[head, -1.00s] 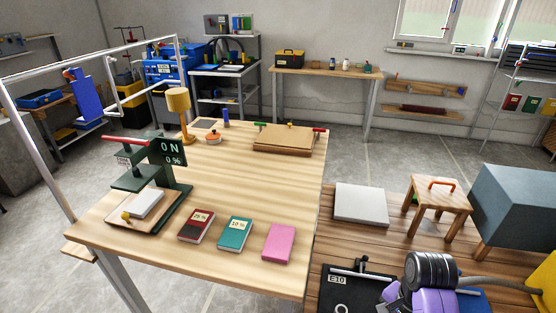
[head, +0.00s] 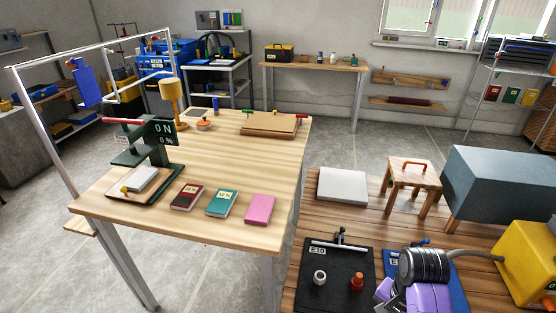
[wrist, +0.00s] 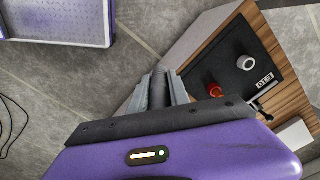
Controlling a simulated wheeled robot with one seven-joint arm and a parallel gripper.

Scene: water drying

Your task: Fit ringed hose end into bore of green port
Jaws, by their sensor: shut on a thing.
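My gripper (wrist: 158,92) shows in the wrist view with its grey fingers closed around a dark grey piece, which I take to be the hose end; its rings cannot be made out. In the head view my purple and dark grey wrist hides the fingers at the lower right. The grey hose (head: 478,256) runs from a yellow box (head: 528,262) to behind my wrist. No green port can be made out in either view. A black E10 board (head: 325,268) lies left of my wrist, with a white ring fitting (head: 320,278) and an orange-red fitting (head: 357,281) on it.
A blue board (head: 457,292) lies partly behind my wrist. A pale slab (head: 342,185), a wooden stool (head: 412,176) and a large grey-blue block (head: 503,188) stand farther back on the plank surface (head: 377,215). A wooden table (head: 240,155) stands to the left.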

